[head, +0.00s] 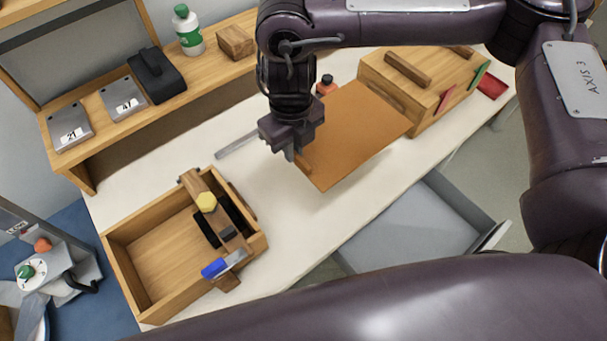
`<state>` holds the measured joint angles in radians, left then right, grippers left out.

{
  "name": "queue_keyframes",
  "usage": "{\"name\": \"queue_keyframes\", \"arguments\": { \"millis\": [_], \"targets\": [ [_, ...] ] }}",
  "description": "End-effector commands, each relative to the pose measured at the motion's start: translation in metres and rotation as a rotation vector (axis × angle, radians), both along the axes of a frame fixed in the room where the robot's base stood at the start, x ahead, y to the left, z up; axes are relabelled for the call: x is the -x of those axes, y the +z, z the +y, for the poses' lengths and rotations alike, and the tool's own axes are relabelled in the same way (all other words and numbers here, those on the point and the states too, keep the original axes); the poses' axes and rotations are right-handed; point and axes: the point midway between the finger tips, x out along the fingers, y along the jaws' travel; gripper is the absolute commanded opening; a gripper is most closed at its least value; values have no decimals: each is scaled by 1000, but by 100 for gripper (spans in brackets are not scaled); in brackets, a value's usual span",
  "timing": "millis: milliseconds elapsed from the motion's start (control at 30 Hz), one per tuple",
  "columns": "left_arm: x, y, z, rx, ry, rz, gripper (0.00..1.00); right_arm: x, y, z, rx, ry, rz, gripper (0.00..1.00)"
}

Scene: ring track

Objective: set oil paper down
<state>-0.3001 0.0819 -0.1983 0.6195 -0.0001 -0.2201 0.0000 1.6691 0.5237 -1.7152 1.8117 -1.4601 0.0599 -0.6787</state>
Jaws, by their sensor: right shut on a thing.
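The oil paper (355,135) is a flat orange-brown sheet in the middle of the head view, tilted above the white worktop. My right gripper (292,153) points down at the sheet's left edge and is shut on it. The fingertips are partly hidden by the gripper body. The sheet's far right corner overlaps the wooden box in the picture; I cannot tell whether they touch. My left gripper is not in view.
An open wooden tray (118,262) with tools stands at the left front of the worktop (335,205). A wooden box (435,85) stands at the right back. A shelf (110,140) holds grey plates, a black case and a bottle (188,30). An open grey drawer (415,225) is in front.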

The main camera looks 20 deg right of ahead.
Motion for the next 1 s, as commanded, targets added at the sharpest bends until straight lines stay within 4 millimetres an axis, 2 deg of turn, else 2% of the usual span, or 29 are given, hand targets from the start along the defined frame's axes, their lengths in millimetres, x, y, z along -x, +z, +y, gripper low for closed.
{"name": "queue_keyframes", "arguments": {
  "millis": [33, 100, 400, 667, 833, 1000],
  "targets": [
    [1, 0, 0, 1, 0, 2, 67, 2, -16, 0, -2, -4, 9, 0],
    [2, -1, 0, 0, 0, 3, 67, 2, -35, 0, -2, -4, 9, 0],
    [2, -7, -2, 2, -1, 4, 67, 1, -107, 0, -2, -7, 6, 0],
    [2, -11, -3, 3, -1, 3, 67, 0, -133, 0, -1, -5, 1, 0],
    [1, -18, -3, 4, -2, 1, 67, 1, -158, 0, -1, -5, 2, 0],
    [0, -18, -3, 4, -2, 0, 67, -1, -164, 0, -1, -4, -2, 0]
  ]
}}
